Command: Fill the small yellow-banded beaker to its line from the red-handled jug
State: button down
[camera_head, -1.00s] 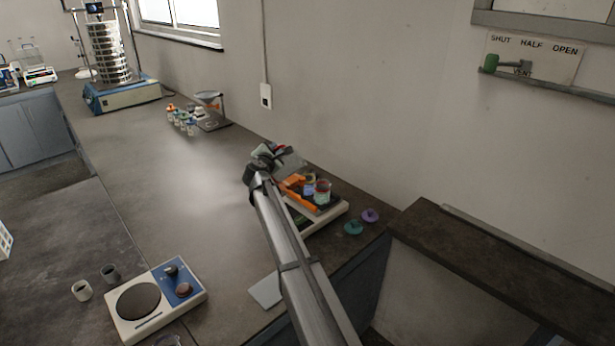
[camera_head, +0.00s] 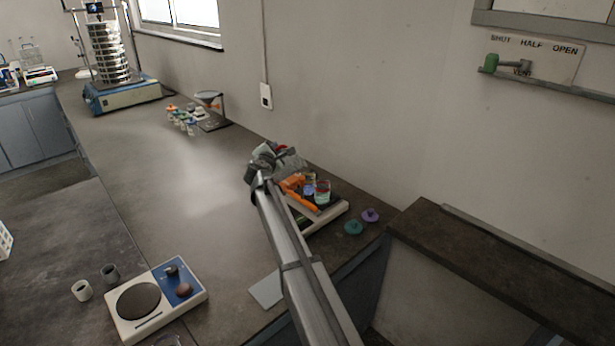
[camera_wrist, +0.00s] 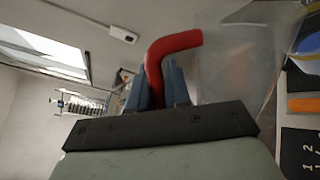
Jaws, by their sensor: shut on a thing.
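In the wrist view my gripper (camera_wrist: 160,88) is shut on the red handle (camera_wrist: 157,62) of the clear jug (camera_wrist: 225,62). In the head view my gripper (camera_head: 262,160) holds the jug (camera_head: 291,160) above the back of the bench, tilted, beside the balance. A small clear beaker (camera_head: 322,188) stands over the balance, just right of the jug. Its band and fill line are too small to read. A partly cut-off vessel with a yellow edge and blue inside shows at the wrist view's right edge (camera_wrist: 307,42). The liquid level cannot be told.
An orange piece (camera_head: 292,183) and a small blue item lie by the beaker on the balance (camera_head: 328,216). Teal (camera_head: 353,227) and purple (camera_head: 370,215) lids lie to its right. A hotplate (camera_head: 150,300) and two cups stand front left. The middle bench is clear.

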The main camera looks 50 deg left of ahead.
dwell(0.8)
jog(key=shift+w+d+r+m, duration=0.35)
jog(key=shift+r+m, duration=0.3)
jog(key=shift+m, duration=0.15)
dwell(4.0)
jog(key=shift+s+a+f+n, duration=0.55)
jog(key=shift+a+f+n, duration=0.15)
jog(key=shift+n, duration=0.4)
jog(key=shift+f+n, duration=0.3)
jog(key=shift+n, duration=0.2)
jog(key=s+a+f+n+t, duration=0.2)
jog(key=s+a+f+n, duration=0.2)
jog(key=f+n, duration=0.3)
jog(key=shift+s+a+f+n, duration=0.2)
jog(key=shift+s+f+n, duration=0.15)
jog(key=shift+n, duration=0.05)
